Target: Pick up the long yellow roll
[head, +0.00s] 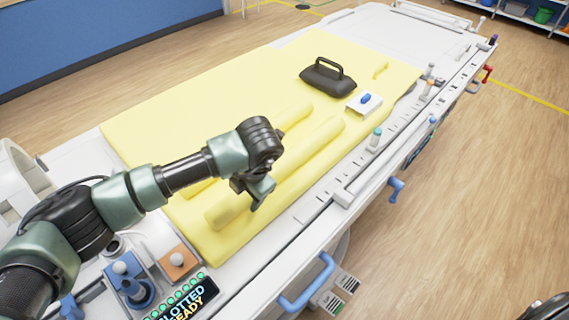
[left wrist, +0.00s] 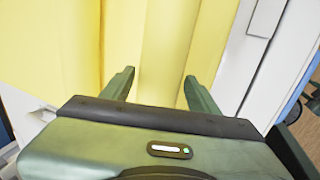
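A long yellow roll (head: 312,147) lies lengthwise on the yellow mat (head: 160,120), near the mat's right edge. A second yellow roll (head: 292,117) lies parallel behind it, partly hidden by my left arm. My left gripper (head: 258,193) is over the near half of the front roll and hides part of it. In the left wrist view my left gripper (left wrist: 160,88) is open, with a finger to each side of the roll (left wrist: 168,45). Whether the fingers touch the roll or the mat I cannot tell. My right gripper is not in view.
A dark block with a handle (head: 328,76) and a white tray with a blue piece (head: 365,103) sit toward the mat's far end. A white rail with several knobs and blue handles (head: 396,190) runs along the table's right side. A control panel (head: 180,302) is at the near end.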

